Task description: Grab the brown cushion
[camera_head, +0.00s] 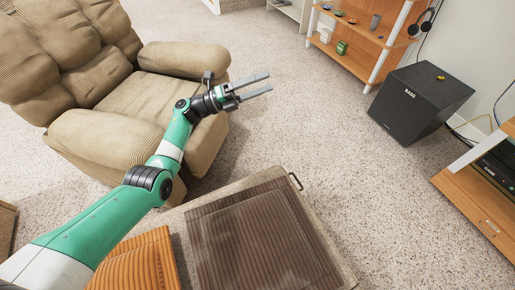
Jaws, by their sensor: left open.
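A dark brown ribbed cushion (262,236) lies flat at the bottom centre, on a beige carpeted surface (318,232). My left gripper (262,85) is open and empty. It appears above the floor beyond the cushion, near the front of the armchair, and is well apart from the cushion. My left arm comes in from the lower left and passes left of the brown cushion. My right gripper is not in view.
An orange-brown ribbed cushion (138,262) lies left of the brown one, partly beside my arm. A tan armchair (125,95) stands at upper left. A black speaker box (420,103), a wooden shelf (362,45) and a wooden cabinet (480,205) stand right. Open carpet lies between.

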